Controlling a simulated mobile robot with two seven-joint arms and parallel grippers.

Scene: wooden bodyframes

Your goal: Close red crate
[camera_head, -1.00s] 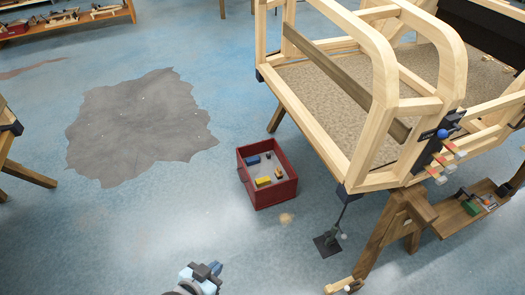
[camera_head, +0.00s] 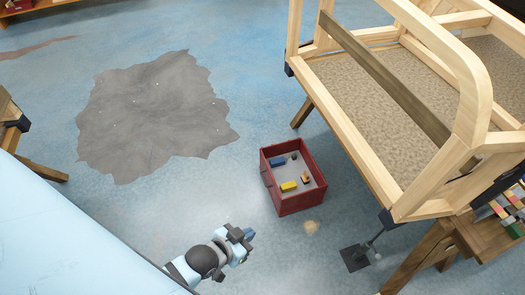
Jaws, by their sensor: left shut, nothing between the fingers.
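The red crate (camera_head: 297,201) stands on the blue floor near the middle of the view, with its top open. Inside it lie a blue piece (camera_head: 277,162), a yellow block (camera_head: 288,186) and a few small parts. No lid shows on it. My left gripper (camera_head: 246,236) comes in from the lower left, below and left of the crate and apart from it. Its fingers are shut and empty. My right gripper is out of view.
A wooden bodyframe (camera_head: 440,180) on trestle legs stands right of the crate, with a dark foot stand (camera_head: 356,257) on the floor below it. A grey patch (camera_head: 150,115) lies on the floor at left. Open floor surrounds the crate's left side.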

